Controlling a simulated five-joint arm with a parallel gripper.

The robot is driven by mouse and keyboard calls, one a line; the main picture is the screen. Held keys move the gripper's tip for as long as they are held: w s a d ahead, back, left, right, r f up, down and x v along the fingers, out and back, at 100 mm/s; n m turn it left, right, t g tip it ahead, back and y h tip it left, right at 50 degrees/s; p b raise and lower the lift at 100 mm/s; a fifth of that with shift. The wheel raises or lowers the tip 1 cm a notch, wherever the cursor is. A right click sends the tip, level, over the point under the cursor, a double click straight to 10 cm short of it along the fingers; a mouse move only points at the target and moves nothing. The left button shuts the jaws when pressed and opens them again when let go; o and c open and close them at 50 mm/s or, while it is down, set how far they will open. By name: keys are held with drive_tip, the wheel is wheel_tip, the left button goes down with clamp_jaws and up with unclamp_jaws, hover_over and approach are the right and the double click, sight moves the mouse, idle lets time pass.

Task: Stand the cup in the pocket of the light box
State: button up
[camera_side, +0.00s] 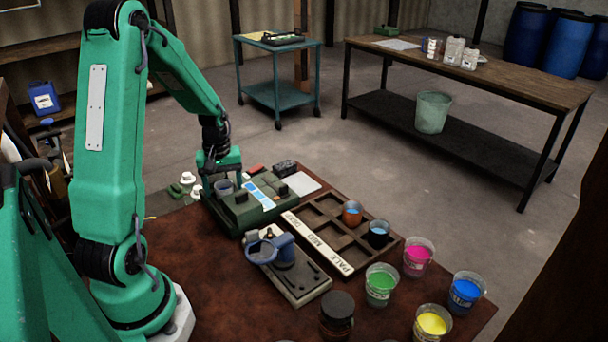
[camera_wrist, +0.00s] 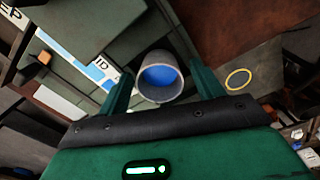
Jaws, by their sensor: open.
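The cup (camera_wrist: 147,91) is pale grey with blue liquid in it and stands upright between my fingers in the wrist view. It also shows in the side view (camera_side: 224,187) at the near left corner of the light box. The light box (camera_side: 268,213) is dark green, with a pale blue and white strip on top. My gripper (camera_side: 222,181) points down, open, with one finger on each side of the cup; it also shows in the wrist view (camera_wrist: 157,72). The cup's base and the pocket's floor are hidden, so how deep the cup sits cannot be told.
A grey device with a blue handle (camera_side: 285,252) stands in front. Several colored paint cups (camera_side: 418,256) stand at right.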

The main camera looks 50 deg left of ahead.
drive_tip(key=shift+r, duration=0.1)
wheel_tip(320, 180, up, 12)
idle(0.6)
idle(0.5)
drive_tip(key=s+d+r+m+t, duration=0.2)
drive_tip(key=d+m, duration=0.2)
drive_tip(key=d, duration=0.4)
drive_tip(key=s+d+r+m+t, duration=0.1)
drive_tip(key=s+d+r+m, duration=0.1)
drive_tip(key=d+m, duration=0.3)
drive_tip(key=s+d+r+m+t, duration=0.2)
drive_tip(key=s+d+r+m, duration=0.1)
drive_tip(key=d, duration=0.8)
drive_tip(key=shift+d+r+m+t, duration=0.25)
drive_tip(key=shift+r+m+t, duration=0.05)
drive_tip(key=shift+r+m, duration=0.4)
